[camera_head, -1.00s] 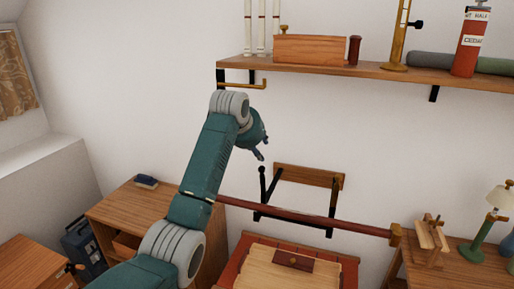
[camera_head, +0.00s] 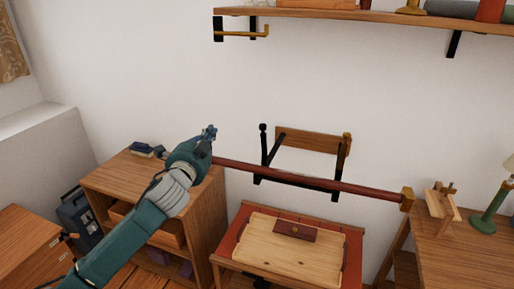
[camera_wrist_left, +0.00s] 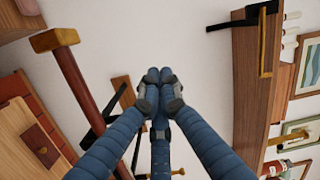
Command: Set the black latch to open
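A black latch-like piece with a round knob (camera_head: 263,142) stands upright at the left of a wooden wall board (camera_head: 310,140). A slanted black bar is beside it; I cannot tell exactly which part turns. A dark red rod (camera_head: 290,177) with a brass end (camera_head: 407,199) crosses in front of the black brackets. My left gripper (camera_head: 210,131) is left of the knob, apart from it in the picture. In the left wrist view its fingertips (camera_wrist_left: 160,76) are together with nothing seen between them, partly covering the board (camera_wrist_left: 122,92) and black bracket. My right gripper is not in view.
Above is a shelf (camera_head: 370,15) with a black bracket and brass rod (camera_head: 240,34). Below is a red-framed stand with a pale wooden lid (camera_head: 290,255). A wooden cabinet (camera_head: 205,225) is at lower left. The wall around the latch is bare.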

